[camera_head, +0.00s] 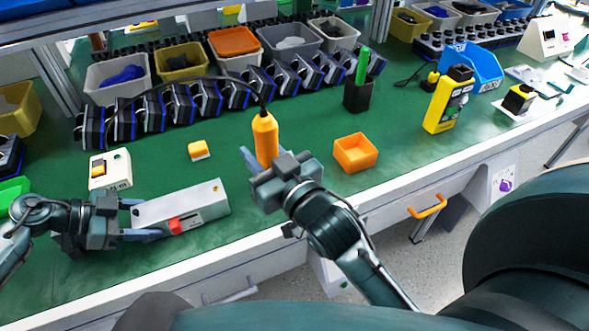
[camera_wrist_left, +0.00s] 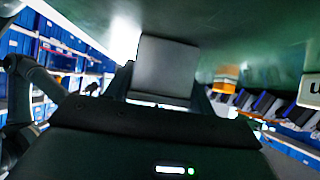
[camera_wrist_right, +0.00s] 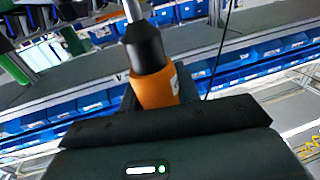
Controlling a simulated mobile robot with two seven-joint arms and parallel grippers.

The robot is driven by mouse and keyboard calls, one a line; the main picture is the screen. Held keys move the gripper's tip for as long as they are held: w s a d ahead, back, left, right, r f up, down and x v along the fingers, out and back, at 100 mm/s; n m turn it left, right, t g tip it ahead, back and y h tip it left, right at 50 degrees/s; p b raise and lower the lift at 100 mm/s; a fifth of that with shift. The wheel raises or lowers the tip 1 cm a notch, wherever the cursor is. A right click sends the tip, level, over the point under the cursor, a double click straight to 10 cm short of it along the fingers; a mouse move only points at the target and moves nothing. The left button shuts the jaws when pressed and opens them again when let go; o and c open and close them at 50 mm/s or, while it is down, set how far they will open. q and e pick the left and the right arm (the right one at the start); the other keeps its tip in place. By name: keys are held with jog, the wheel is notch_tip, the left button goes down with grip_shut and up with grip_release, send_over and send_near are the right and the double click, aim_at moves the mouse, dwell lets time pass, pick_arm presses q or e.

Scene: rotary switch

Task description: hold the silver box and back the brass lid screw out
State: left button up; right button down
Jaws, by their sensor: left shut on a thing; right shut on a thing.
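The silver box (camera_head: 182,207) lies on the green bench at the left, with a red switch part on its front side. My left gripper (camera_head: 140,222) is shut on the left end of the box; the box's end face also shows in the left wrist view (camera_wrist_left: 165,68). My right gripper (camera_head: 262,168) is shut on an orange screwdriver (camera_head: 265,138) with a cable at its top. In the right wrist view the screwdriver (camera_wrist_right: 155,85) shows a black collar and a metal shaft. The screwdriver is to the right of the box, apart from it.
An orange open bin (camera_head: 355,153) stands right of my right gripper. A small yellow block (camera_head: 199,150) and a white switch box (camera_head: 110,170) lie behind the silver box. A row of black-blue units (camera_head: 205,98) lines the back.

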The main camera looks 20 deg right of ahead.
jog(key=w+a+r+n+g+y, duration=0.1)
jog(key=w+a+r+n+y, duration=0.15)
jog(key=a, duration=0.25)
jog(key=w+a+r+n+g+y, duration=0.1)
jog(key=w+a+r+y, duration=0.2)
jog(key=w+a, duration=0.15)
jog(key=shift+a+f, duration=0.2)
jog(key=shift+f, duration=0.9)
jog(key=shift+a+f, duration=0.15)
jog(key=shift+f, duration=0.95)
pick_arm(q)
jog(key=o, duration=0.9)
jog(key=c, duration=0.7)
jog(key=shift+c, duration=1)
pick_arm(e)
jog(key=c, duration=1.5)
grip_release()
grip_shut()
